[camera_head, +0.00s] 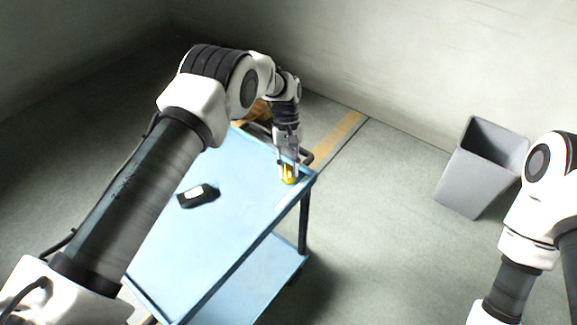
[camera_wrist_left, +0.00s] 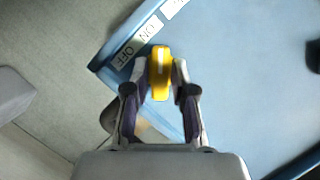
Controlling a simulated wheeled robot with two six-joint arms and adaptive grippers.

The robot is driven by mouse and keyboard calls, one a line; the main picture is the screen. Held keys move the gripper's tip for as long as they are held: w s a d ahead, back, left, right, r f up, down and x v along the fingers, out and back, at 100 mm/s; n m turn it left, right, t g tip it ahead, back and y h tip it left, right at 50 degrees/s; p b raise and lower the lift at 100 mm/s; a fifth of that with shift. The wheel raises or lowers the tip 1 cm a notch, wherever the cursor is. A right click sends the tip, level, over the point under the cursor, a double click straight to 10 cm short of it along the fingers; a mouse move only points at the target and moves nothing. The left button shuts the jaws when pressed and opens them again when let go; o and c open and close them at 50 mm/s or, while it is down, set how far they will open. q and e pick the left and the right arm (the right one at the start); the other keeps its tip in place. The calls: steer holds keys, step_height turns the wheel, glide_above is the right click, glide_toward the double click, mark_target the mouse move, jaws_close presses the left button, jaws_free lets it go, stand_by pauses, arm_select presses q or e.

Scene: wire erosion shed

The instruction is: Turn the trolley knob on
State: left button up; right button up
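The yellow trolley knob (camera_wrist_left: 160,82) sits on the blue trolley (camera_head: 215,235), near its far right corner, and also shows in the head view (camera_head: 289,174). It has a white line along its top. In the left wrist view the line points up the picture, nearer the ON label (camera_wrist_left: 149,29) than the OFF label (camera_wrist_left: 126,57). My left gripper (camera_wrist_left: 160,68) points down at the knob with one finger on each side. The fingers appear closed against its sides. My right gripper is out of view; only part of my right arm shows at the right.
A black device (camera_head: 198,196) with a white patch lies on the trolley top. A grey bin (camera_head: 477,172) stands by the wall at the right. A brown object (camera_head: 257,111) is partly hidden behind my left arm. The floor between trolley and bin is clear.

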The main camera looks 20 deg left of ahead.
arm_select(q)
steer(key=shift+o, duration=0.4)
steer(key=shift+w+r, duration=0.2)
steer(key=shift+r, duration=0.15)
steer(key=v, duration=1.1)
steer(key=shift+a+r, duration=0.1)
